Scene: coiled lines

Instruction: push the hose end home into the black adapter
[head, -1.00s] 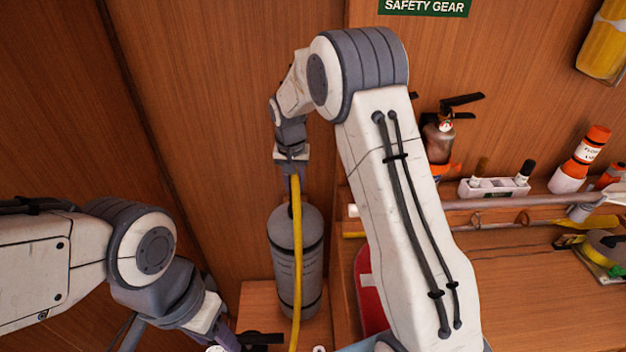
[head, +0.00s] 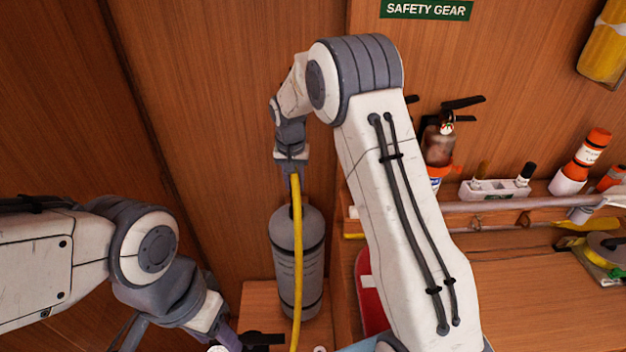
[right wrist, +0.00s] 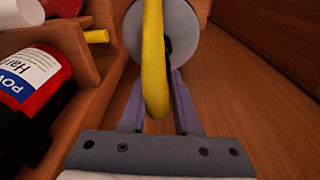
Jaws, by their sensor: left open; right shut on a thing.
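The yellow hose (head: 297,260) hangs from my right gripper (head: 295,170) and runs down past the picture's lower edge. In the right wrist view the hose (right wrist: 154,60) passes between the fingers of this gripper (right wrist: 158,105), which is shut on it. My left gripper (head: 226,340) is low at the left in the head view, open, partly cut off by the lower edge. A small black piece (head: 262,338) shows beside it; I cannot tell whether this is the black adapter.
A grey cylinder (head: 284,240) stands behind the hose on a wooden ledge (head: 256,300). A red extinguisher (right wrist: 30,85) is close at left in the right wrist view. A shelf with a marker holder (head: 495,188) and flares (head: 585,155) lies right. Wood walls enclose the left.

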